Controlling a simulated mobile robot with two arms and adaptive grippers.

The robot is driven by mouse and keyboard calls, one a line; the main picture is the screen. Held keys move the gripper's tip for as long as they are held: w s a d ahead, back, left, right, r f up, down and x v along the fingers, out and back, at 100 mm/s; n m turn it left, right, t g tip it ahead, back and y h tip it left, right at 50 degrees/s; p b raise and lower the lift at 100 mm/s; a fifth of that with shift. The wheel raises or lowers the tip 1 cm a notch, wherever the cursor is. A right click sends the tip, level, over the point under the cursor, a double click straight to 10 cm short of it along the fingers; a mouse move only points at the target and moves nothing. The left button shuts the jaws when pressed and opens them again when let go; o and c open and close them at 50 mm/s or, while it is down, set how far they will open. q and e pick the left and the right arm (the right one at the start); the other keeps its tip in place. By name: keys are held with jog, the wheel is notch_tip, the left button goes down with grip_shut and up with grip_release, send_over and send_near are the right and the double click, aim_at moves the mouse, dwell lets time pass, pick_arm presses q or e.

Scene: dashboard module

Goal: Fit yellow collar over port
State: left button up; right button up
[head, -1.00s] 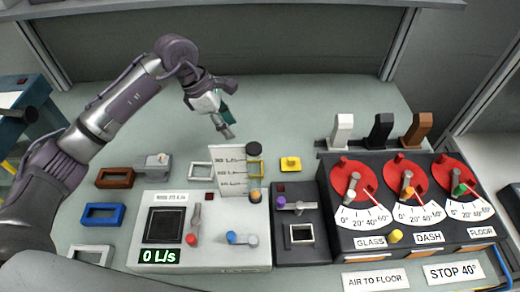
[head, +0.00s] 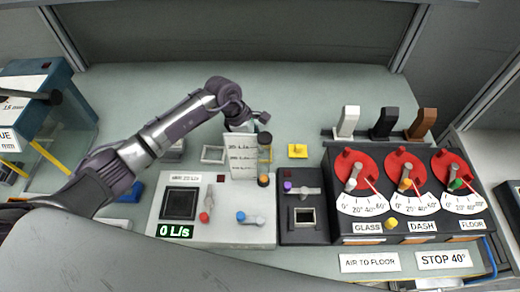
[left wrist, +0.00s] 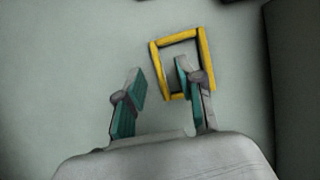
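The yellow collar (left wrist: 206,62) is an open rectangular frame lying on the table in the left wrist view. In the head view the yellow collar (head: 268,155) shows only partly, behind the clear tube by the white scale card. My left gripper (left wrist: 158,82) is open and empty. Its right finger overlaps the collar's opening and its left finger is outside, left of the collar; contact cannot be told. In the head view my left gripper (head: 242,127) is partly hidden behind the card. A square port (head: 304,227) with a pale rim is on the dark module. My right gripper is out of view.
The white scale card (head: 242,157) and black-capped tube stand upright in front of the gripper. A yellow knobbed plate (head: 298,150) lies right of the collar. A white frame (head: 213,147) lies to its left. The dial panel (head: 345,205) stands at right. The table behind is clear.

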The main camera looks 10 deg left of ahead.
pick_arm(q)
jog(key=shift+d+f, duration=0.1)
jog(key=shift+f, duration=0.15)
grip_shut()
